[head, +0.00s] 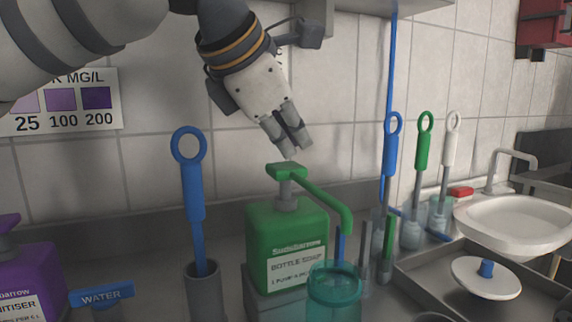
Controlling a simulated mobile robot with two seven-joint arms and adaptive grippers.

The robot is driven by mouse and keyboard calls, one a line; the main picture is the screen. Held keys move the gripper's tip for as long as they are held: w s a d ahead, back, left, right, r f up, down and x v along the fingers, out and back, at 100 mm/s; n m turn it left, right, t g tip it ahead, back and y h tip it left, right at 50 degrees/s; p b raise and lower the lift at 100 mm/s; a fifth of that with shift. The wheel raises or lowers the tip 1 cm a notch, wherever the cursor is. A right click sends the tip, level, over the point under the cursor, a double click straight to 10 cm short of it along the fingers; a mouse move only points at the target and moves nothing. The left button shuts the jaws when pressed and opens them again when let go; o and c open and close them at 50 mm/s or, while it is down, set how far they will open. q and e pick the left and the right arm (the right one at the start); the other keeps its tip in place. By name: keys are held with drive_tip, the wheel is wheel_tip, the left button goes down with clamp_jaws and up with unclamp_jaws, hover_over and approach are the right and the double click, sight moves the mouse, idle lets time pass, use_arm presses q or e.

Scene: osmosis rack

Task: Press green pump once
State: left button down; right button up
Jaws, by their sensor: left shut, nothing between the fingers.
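The green pump bottle (272,238) stands upright on a grey block at the middle of the head view, with a label reading bottle soap. Its green pump head (285,171) is raised on a grey collar, and its spout reaches right and down above a teal clear cup (334,293). My left gripper (298,152) points down just above the pump head, fingers together and empty. A small gap seems to show between the fingertips and the pump head; contact is hard to judge. My right gripper is not in view.
A blue ring-handled brush (193,205) stands in a grey holder left of the bottle. A purple bottle (27,280) is at the far left. Several brushes stand to the right, before a metal tray (420,275) and a white basin (515,235). A tiled wall is behind.

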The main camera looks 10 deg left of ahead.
use_arm(q)
drive_tip(key=shift+f, duration=0.25)
drive_tip(key=shift+f, duration=1.1)
idle(0.9)
drive_tip(key=shift+r, duration=1.45)
drive_tip(key=shift+r, duration=0.1)
drive_tip(key=shift+r, duration=2.45)
